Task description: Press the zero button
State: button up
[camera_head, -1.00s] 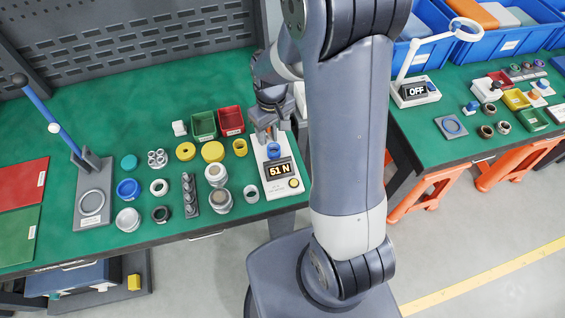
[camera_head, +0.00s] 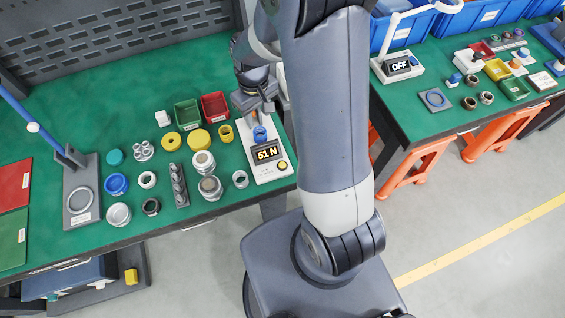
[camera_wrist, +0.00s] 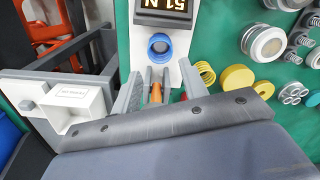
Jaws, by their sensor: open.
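The pale tester (camera_head: 270,177) stands at the right end of the green bench, its display (camera_head: 267,152) reading 51 N. A round yellow button (camera_head: 283,165) is on its near end, below the display. A round blue part (camera_head: 260,133) sits behind the display; it also shows in the wrist view (camera_wrist: 160,45). The yellow button is outside the wrist view. My gripper (camera_head: 259,112) is over the tester's far end, beyond the blue part. In the wrist view my open gripper (camera_wrist: 157,78) has a small orange piece (camera_wrist: 155,92) between its fingers; whether they touch it is unclear.
Green (camera_head: 187,114) and red (camera_head: 214,106) bins stand left of my gripper. Several rings, springs and caps lie left of the tester. A white, L-shaped fixture (camera_wrist: 68,103) is left in the wrist view. A second bench with an OFF display (camera_head: 398,66) is at right.

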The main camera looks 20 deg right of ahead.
grip_shut()
dwell(1.3)
